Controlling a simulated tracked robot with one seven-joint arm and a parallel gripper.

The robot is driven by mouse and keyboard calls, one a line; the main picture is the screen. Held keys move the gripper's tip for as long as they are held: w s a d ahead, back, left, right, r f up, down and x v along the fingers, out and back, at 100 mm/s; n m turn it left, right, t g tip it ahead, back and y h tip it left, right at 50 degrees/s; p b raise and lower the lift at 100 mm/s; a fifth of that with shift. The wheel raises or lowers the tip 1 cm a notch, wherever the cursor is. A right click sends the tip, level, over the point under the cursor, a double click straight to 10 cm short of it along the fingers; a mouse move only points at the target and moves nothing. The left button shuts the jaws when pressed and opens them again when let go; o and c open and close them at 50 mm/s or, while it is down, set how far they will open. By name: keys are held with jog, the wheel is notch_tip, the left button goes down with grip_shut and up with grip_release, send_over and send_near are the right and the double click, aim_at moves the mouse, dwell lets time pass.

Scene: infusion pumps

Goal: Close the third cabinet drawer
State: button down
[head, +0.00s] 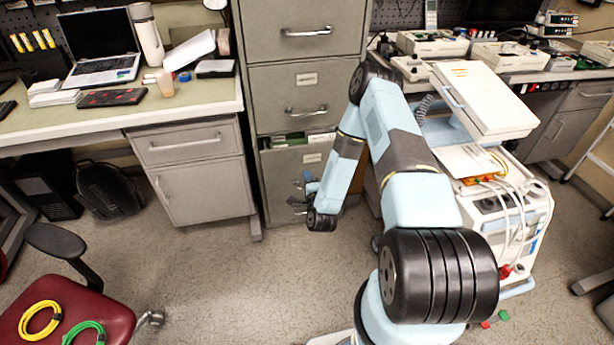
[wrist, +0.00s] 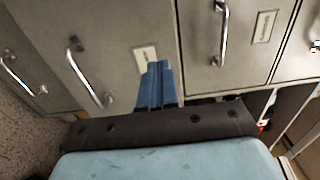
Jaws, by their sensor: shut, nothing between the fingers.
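The grey filing cabinet (head: 245,60) stands in the middle of the head view. Its third drawer (head: 282,166) sits slightly out, with folder tops (head: 293,138) showing in the gap above its front. The drawer's label shows; its handle is partly hidden by my gripper (head: 309,188) in the head view. Contact cannot be told.
The second drawer (head: 270,85) and the top drawer (head: 265,30) look shut. A desk (head: 180,110) with its own cabinet is on the left. A white medical cart (head: 515,205) stands close right of my arm. A red chair (head: 75,310) is front left. Floor between is clear.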

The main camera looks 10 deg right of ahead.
aim_at(300, 153)
jog(key=w, duration=1.1)
jog(key=shift+w, duration=0.3)
